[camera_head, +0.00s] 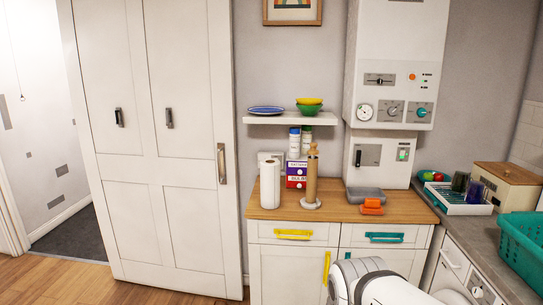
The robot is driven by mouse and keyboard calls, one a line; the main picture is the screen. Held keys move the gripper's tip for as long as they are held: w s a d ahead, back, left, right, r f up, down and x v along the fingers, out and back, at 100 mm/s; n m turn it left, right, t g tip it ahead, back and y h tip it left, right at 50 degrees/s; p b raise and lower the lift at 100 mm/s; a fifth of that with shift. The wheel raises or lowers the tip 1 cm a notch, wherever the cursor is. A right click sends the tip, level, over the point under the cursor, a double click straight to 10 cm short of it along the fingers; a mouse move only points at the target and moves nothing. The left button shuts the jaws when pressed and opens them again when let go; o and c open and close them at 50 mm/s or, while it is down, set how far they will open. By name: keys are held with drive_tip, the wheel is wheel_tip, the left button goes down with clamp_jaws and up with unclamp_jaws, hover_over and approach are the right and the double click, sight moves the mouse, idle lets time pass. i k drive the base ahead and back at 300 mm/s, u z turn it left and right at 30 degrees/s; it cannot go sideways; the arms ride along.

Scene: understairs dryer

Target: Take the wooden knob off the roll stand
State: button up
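The roll stand (311,185) stands upright on the wooden counter, with a pale round base and a tan post. The wooden knob (313,148) appears to sit at the top of the post; its details are small. A white paper roll (268,183) stands on the counter just left of the stand, apart from it. Part of my white arm shows at the bottom edge, in front of the lower cupboards. My gripper is not in view.
The wooden counter (335,212) also holds boxes and bottles behind the stand, plus a grey item (366,194) and an orange item (372,206) to its right. A shelf (290,119) with bowls hangs above. A white boiler (395,70) is at right.

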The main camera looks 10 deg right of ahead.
sight(313, 152)
drive_tip(key=z, duration=0.15)
drive_tip(key=i, duration=1.55)
drive_tip(key=z, duration=0.2)
